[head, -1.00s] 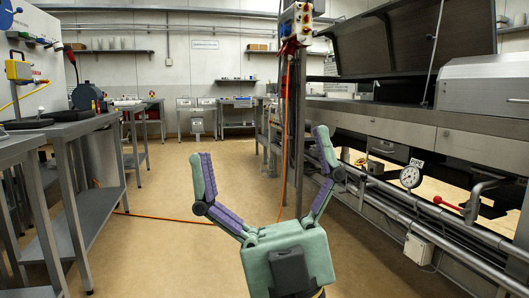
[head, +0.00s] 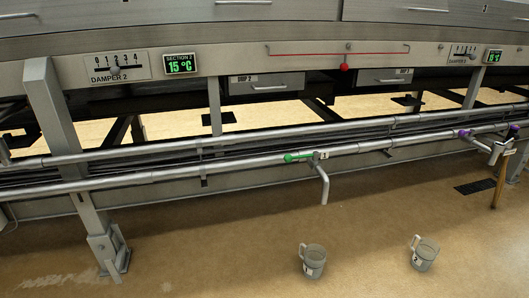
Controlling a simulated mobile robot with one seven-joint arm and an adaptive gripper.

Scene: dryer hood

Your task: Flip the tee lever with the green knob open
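The lever with the green knob (head: 289,158) sits on the lower grey pipe (head: 240,166) near the middle of the head view. The lever lies roughly along the pipe, with its knob at the left end. A small white tag marked 1 (head: 321,155) is at its right, above a short bent outlet (head: 323,183) that points down. My gripper is not in the current view.
Two grey jugs, 1 (head: 313,261) and 2 (head: 424,254), stand on the floor. A purple-knobbed valve (head: 497,143) is at the right. A red knob (head: 345,67) hangs on a rail above. A steel post (head: 75,145) stands left. The front floor is mostly clear.

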